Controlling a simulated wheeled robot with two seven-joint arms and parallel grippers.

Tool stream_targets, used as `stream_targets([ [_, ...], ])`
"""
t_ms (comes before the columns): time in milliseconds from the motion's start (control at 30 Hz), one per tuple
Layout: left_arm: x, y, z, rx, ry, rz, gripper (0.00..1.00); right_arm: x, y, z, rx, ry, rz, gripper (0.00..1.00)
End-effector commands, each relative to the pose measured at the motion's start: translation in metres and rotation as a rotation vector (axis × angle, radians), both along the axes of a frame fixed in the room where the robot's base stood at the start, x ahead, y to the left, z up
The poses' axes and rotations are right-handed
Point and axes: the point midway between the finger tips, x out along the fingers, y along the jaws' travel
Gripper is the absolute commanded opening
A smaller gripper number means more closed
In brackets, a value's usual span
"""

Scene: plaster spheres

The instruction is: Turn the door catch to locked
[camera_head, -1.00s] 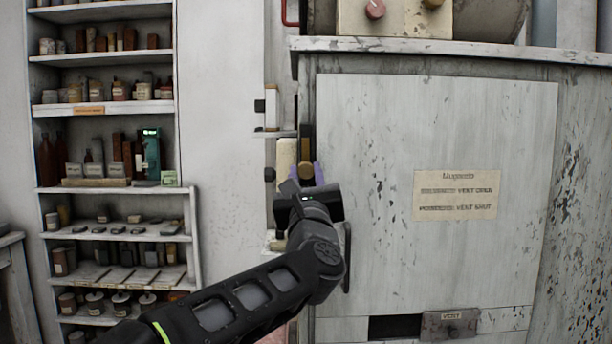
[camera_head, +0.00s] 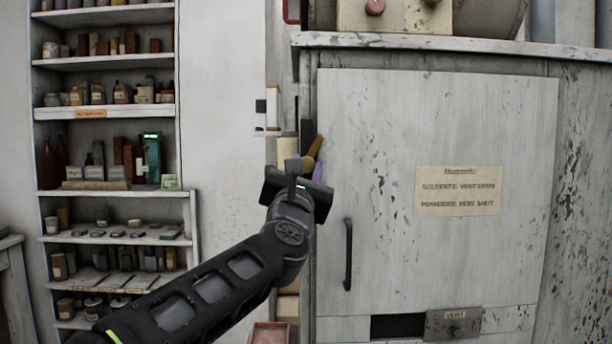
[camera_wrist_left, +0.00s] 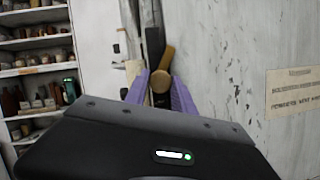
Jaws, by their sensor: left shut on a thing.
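The door catch (camera_head: 315,146) is a small tan, brass-like turn piece at the upper left edge of the pale cabinet door (camera_head: 385,130). It is tilted, its free end pointing up and to the right. My left gripper (camera_head: 309,163) is at the catch, its purple fingers shut on it. In the left wrist view the catch (camera_wrist_left: 166,60) shows between the purple fingers (camera_wrist_left: 161,84), with a round end low between them and the bar leaning up and right. The gripper body hides part of the catch's surroundings. My right gripper is not in view.
A black door handle (camera_head: 348,254) is below and right of the gripper. A paper notice (camera_head: 458,191) is on the door, and a vent slider (camera_head: 453,324) is under it. A shelf unit with jars (camera_head: 108,112) stands at the left.

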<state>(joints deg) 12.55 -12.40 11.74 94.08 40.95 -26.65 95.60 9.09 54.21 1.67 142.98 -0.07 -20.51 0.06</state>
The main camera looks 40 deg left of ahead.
Motion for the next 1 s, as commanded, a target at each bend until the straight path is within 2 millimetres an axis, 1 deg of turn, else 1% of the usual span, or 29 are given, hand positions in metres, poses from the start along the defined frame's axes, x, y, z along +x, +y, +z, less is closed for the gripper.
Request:
stream_targets([
  [167,-0.001,0.0,0.003,0.132,0.101,-0.002,0.0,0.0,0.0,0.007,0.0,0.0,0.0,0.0],
  [367,-0.001,0.0,0.006,0.283,0.218,-0.003,0.0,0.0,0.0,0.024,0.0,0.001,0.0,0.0],
  [567,-0.001,0.001,0.008,0.434,0.335,-0.004,0.0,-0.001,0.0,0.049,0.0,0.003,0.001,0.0],
  [733,-0.001,0.001,0.01,0.563,0.433,-0.004,0.0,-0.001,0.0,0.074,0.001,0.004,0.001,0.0],
  [1000,-0.001,0.001,0.009,0.742,0.57,-0.004,0.0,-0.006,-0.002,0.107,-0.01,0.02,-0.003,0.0],
])
